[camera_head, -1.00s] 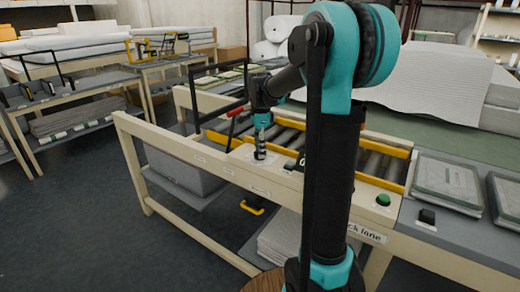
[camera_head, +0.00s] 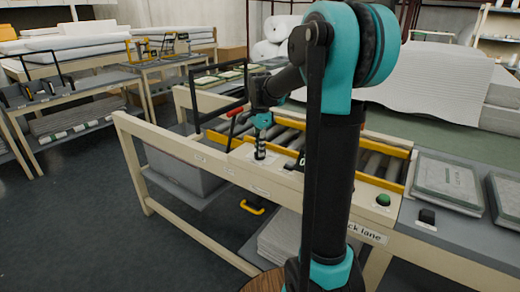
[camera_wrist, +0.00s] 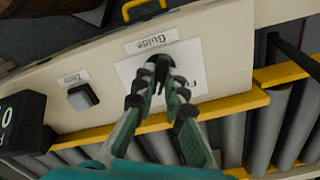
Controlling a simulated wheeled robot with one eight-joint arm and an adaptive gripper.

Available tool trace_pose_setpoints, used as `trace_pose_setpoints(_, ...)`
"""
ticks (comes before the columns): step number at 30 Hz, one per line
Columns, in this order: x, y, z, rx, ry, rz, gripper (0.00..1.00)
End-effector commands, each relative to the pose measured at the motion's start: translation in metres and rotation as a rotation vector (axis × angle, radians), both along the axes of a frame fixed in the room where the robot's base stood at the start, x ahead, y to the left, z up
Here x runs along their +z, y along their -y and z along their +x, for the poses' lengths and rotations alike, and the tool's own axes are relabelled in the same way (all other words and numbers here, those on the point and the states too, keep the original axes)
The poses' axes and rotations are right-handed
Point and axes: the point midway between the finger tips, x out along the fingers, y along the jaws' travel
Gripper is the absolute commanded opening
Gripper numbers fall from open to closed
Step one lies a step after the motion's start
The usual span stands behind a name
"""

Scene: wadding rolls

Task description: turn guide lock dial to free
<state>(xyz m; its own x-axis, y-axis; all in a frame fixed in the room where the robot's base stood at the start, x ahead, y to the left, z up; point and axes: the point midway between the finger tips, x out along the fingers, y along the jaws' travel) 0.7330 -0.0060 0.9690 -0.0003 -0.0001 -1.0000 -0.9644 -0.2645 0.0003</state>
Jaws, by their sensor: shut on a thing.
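The guide lock dial (camera_wrist: 160,62) is a small black knob on a white plate (camera_wrist: 125,72) in the wrist view, just below a label reading "Guide" (camera_wrist: 151,41). Part of a letter that looks like an F shows at the plate's right side. My gripper (camera_wrist: 160,78) points down at the plate, with its dark fingertips closed on the dial from both sides. The fingers hide most of the dial, so its pointing direction is hard to tell. In the head view my gripper (camera_head: 260,152) stands at the near rail of the roller table (camera_head: 225,172); the dial is hidden there.
A red-tipped lever (camera_head: 238,114) rises just left of my gripper. A green button (camera_head: 383,199) sits on the rail to the right. Yellow guide bars (camera_head: 380,180) flank the rollers. In the wrist view a square button (camera_wrist: 82,96) and a black box (camera_wrist: 22,120) lie left.

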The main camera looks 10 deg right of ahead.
Motion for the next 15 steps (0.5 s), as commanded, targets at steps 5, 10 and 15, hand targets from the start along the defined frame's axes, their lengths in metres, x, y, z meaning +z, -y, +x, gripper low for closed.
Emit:
trace_pose_setpoints(5,0.0003,0.0000,0.0002,0.155,0.000,0.000,0.00)
trace_pose_setpoints(10,0.0003,0.0000,0.0003,0.317,0.000,0.000,0.00)
trace_pose_setpoints(15,0.0003,0.0000,0.0003,0.480,0.000,0.000,0.00)
